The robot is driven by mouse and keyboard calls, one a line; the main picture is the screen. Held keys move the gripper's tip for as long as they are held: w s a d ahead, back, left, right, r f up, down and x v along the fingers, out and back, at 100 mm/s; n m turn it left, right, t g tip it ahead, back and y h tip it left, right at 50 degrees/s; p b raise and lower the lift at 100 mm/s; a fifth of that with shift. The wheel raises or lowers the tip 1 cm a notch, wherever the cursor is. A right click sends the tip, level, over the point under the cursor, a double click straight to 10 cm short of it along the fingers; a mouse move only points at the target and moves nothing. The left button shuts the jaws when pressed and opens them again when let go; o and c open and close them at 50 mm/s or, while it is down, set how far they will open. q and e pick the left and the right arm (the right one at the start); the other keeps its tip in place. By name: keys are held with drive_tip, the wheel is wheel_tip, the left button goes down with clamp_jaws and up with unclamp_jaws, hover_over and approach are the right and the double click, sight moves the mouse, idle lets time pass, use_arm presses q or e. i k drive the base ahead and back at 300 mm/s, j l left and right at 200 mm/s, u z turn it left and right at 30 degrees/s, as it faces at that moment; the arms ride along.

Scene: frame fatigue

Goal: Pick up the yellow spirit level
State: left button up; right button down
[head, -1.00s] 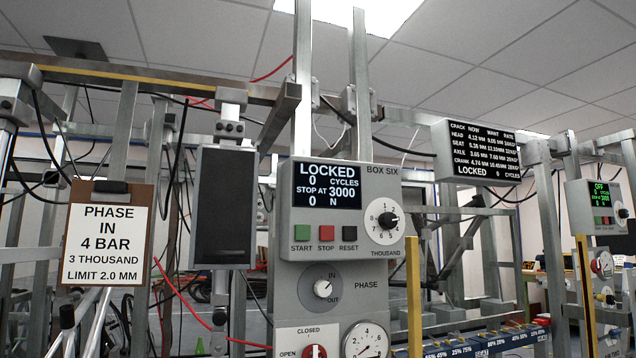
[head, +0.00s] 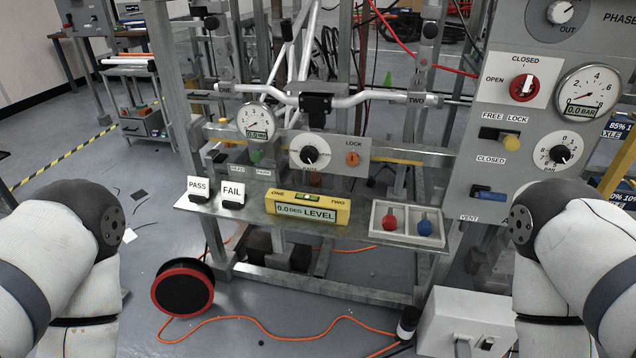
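The yellow spirit level (head: 338,206) lies on a narrow metal shelf (head: 262,222) near the middle of the head view. Its front carries a display reading 0.0 DEG and the word LEVEL. ONE and TWO are marked on its top, with a green vial between them. Nothing touches it from above. My two arms show at the lower left and lower right edges, well apart from the level. Both grippers are outside the view.
PASS (head: 198,188) and FAIL (head: 232,194) signs stand left of the level. A tray (head: 408,238) with a red and a blue knobbed piece sits right of it. Handlebars (head: 375,95) and a control panel (head: 335,154) are behind. An orange cable and black-red reel (head: 182,288) lie below.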

sight(335, 209)
drive_tip(key=i+j+z, duration=0.45)
drive_tip(key=i+j, duration=0.55)
